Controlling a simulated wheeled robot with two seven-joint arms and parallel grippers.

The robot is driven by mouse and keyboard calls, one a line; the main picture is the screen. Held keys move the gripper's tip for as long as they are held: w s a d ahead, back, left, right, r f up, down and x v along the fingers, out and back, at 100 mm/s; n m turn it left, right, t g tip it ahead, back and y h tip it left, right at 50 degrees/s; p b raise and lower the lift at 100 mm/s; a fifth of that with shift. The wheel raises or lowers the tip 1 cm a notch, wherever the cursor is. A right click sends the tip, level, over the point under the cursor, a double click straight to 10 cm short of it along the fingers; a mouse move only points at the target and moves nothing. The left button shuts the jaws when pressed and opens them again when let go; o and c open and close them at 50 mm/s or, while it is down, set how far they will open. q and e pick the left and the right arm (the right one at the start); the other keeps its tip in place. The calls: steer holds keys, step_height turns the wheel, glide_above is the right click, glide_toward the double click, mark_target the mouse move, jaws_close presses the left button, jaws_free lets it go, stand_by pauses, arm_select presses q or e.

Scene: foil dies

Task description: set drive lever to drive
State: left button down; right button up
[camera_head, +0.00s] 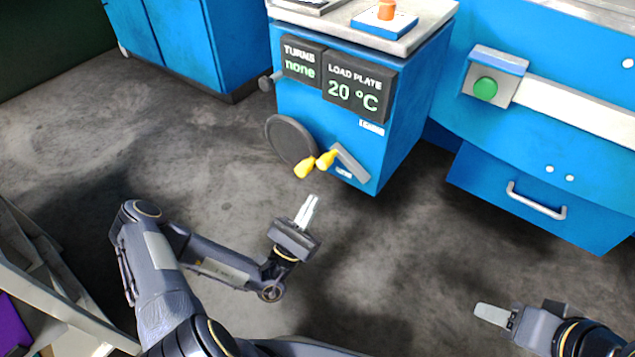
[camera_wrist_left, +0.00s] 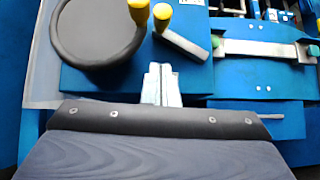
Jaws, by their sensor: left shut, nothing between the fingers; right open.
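The drive lever (camera_head: 350,164) is a grey bar with a yellow knob (camera_head: 326,159) at its upper left end, on the front of a blue cabinet. It slants down to the right. Small white labels sit above it (camera_head: 371,127) and below it (camera_head: 343,173), too small to read. In the left wrist view the lever (camera_wrist_left: 184,43) is beyond my fingertips. My left gripper (camera_head: 307,207) is shut and empty, below the lever and apart from it; its fingers also show in the left wrist view (camera_wrist_left: 161,84). My right gripper (camera_head: 492,314) is open, low at right, far from the lever.
A dark handwheel (camera_head: 288,139) with its own yellow knob (camera_head: 305,167) is close left of the lever. Above are displays reading "TURNS none" (camera_head: 302,61) and "LOAD PLATE 20 °C" (camera_head: 356,92). A blue bench with a green button (camera_head: 485,89) stands right. Floor between is clear.

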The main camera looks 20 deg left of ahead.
mark_target(325, 169)
arm_select(q)
step_height(325, 169, up, 6)
steer(key=w+d, duration=0.1)
steer(key=w, duration=0.1)
steer(key=shift+r+b, duration=0.2)
steer(key=shift+b, duration=0.2)
steer(key=shift+d, duration=0.1)
steer(key=shift+s+d+r+m+g+h+p, duration=0.1)
steer(key=shift+d+r+m+g+h+p, duration=0.2)
steer(key=shift+r+m+g+h+p, duration=1.25)
steer(key=shift+s+d+r+m+t+h+p, duration=0.1)
steer(key=shift+d+r+m+t+h+p, duration=0.5)
steer(key=shift+p, duration=2.15)
steer(key=shift+s+a+r+m+g+h+p, duration=0.1)
steer(key=shift+r+m+g+h+p, duration=0.75)
steer(key=shift+m+p, duration=0.95)
steer(key=shift+f+n+p, duration=0.25)
steer(key=shift+f+p, duration=0.05)
steer(key=shift+f, duration=0.1)
